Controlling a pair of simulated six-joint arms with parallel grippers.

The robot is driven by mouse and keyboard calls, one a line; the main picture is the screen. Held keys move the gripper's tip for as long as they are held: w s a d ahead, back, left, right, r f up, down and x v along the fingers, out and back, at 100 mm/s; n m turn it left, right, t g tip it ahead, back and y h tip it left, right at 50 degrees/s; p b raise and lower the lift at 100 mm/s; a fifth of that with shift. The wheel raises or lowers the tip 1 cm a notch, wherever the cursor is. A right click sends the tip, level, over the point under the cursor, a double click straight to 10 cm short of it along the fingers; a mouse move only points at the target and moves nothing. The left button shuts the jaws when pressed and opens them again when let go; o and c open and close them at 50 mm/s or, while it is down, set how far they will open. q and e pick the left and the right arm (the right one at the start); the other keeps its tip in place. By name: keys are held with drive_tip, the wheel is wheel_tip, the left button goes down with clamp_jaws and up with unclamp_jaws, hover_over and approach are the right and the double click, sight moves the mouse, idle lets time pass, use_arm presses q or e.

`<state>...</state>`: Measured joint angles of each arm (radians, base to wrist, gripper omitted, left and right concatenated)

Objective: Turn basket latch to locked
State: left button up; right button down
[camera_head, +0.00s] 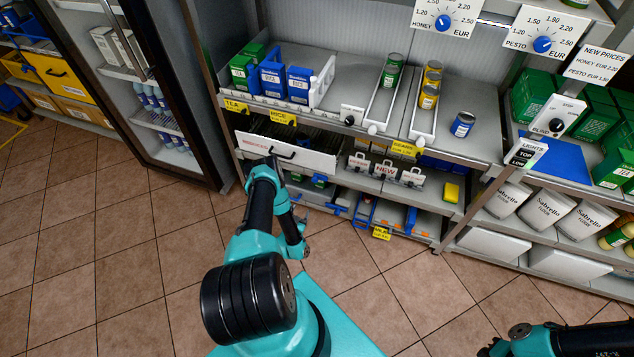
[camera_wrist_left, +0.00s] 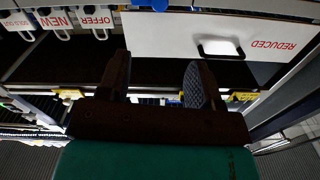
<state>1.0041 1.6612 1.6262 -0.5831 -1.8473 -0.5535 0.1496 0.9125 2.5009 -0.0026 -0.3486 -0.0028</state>
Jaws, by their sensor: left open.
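Blue basket-like frames (camera_head: 364,212) show on the low shelf; I cannot make out a latch or its position on them. My left gripper shows in the wrist view (camera_wrist_left: 155,85) with two dark fingers apart and nothing between them. In the head view my left wrist (camera_head: 289,215) is in front of the lower shelves, below the white REDUCED drawer (camera_head: 285,152); its fingertips are hard to make out. The drawer front also shows in the wrist view (camera_wrist_left: 180,37), its lettering upside down. Only part of my right arm shows, at the bottom right.
Cans (camera_head: 430,85) stand on the upper shelf. A fridge (camera_head: 165,90) is at the left. The tiled floor in front is clear.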

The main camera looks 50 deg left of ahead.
sight(314, 181)
use_arm(q)
drive_tip(key=x, duration=1.7)
drive_tip(key=shift+w, duration=0.3)
drive_tip(key=shift+c, duration=0.2)
drive_tip(key=c, duration=0.9)
drive_tip(key=shift+n, duration=0.3)
drive_tip(key=n, duration=1)
drive_tip(key=shift+n, duration=0.3)
drive_tip(key=n, duration=0.6)
drive_tip(key=shift+f+n, duration=0.1)
drive_tip(key=shift+n, duration=0.2)
